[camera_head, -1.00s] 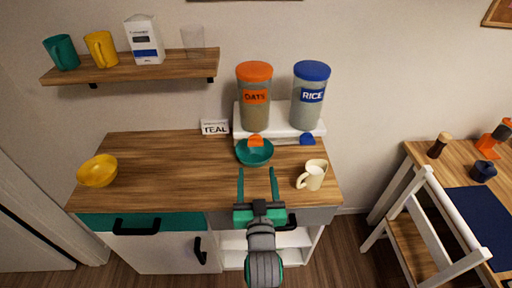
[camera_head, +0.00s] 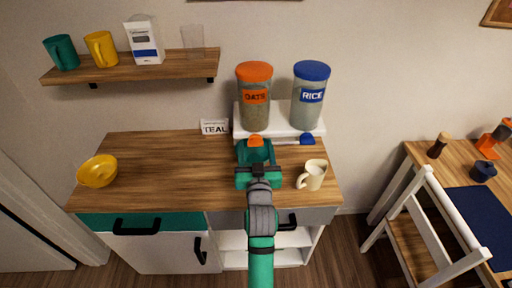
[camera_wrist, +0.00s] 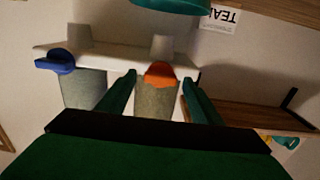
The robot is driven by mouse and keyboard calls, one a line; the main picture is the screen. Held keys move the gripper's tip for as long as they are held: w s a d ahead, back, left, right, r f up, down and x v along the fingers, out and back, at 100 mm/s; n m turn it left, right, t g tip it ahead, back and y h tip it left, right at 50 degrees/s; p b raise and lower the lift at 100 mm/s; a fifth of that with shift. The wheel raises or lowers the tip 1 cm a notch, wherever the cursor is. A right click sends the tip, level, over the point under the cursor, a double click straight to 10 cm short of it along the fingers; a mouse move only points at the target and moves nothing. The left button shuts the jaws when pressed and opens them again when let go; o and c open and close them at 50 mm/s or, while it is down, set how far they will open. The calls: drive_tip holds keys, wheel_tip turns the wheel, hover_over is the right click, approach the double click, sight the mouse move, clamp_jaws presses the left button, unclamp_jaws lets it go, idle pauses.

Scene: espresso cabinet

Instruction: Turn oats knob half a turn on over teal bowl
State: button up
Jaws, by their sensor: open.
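The oats dispenser (camera_head: 255,112) is a clear canister with an orange lid and OATS label. Its orange knob (camera_head: 255,141) is at the bottom front, and it also shows in the wrist view (camera_wrist: 160,73). My gripper (camera_head: 256,150) is open and empty, reaching toward the knob. In the wrist view the fingertips (camera_wrist: 160,80) appear on either side of the knob, with gaps; contact is not visible. The teal bowl (camera_wrist: 175,5) shows at the top edge of the wrist view. In the head view my gripper hides most of it below the knob.
The rice dispenser (camera_head: 309,112) with its blue knob (camera_head: 307,139) stands to the right on the same white stand (camera_head: 285,128). A cream mug (camera_head: 313,176) is right of my gripper.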

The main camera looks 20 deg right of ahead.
drive_tip(key=shift+w, duration=0.1)
drive_tip(key=c, duration=1.1)
drive_tip(key=shift+o, duration=0.2)
drive_tip(key=shift+m, duration=0.4)
drive_tip(key=m, duration=0.4)
drive_tip(key=shift+d, duration=0.1)
drive_tip(key=m, duration=0.4)
drive_tip(key=shift+m, duration=0.3)
drive_tip(key=m, duration=0.4)
drive_tip(key=shift+d+f, duration=0.1)
drive_tip(key=shift+f+m, duration=0.1)
drive_tip(key=shift+m, duration=2.6)
